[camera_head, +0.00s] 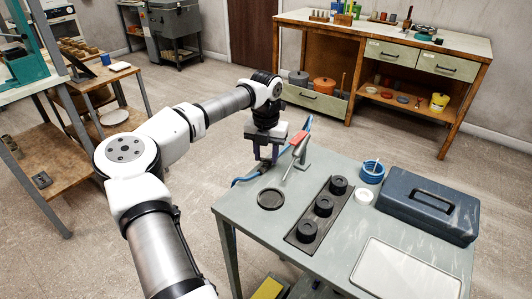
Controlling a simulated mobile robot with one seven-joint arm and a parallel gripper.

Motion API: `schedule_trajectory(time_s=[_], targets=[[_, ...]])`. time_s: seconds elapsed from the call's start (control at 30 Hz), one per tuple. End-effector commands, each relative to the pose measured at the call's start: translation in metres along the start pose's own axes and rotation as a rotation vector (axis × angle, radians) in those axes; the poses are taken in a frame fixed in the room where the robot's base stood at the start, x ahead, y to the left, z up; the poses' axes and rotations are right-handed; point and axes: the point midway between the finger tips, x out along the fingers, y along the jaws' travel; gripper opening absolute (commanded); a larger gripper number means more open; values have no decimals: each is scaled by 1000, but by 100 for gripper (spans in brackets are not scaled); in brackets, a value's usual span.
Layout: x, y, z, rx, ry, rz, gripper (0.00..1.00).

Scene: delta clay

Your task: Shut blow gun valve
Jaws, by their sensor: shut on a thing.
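A grey blow gun (300,159) with a red lever (299,139) stands at the far left edge of the grey worktable (247,217). A blue hose (246,180) runs beside it. My gripper (264,160) points down just left of the blow gun, at the table's far left edge. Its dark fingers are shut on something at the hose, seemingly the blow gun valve. The valve is too small and too covered by the fingers to tell its position.
On the worktable are a black ring (270,199), a dark tray (301,238) with black round parts, a blue coil (372,174), a white roll (364,195), a dark toolbox (416,207) and a pale panel (405,272). A wooden workbench (462,108) stands behind, across open floor.

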Motion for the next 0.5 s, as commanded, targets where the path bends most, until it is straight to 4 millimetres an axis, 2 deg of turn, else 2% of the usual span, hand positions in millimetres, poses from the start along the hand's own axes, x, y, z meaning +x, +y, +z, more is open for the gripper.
schedule_trajectory(time_s=[0.2,0.5], targets=[[-2,0,1,166,-4,1,14],[-2,0,1,311,-5,1,14]])
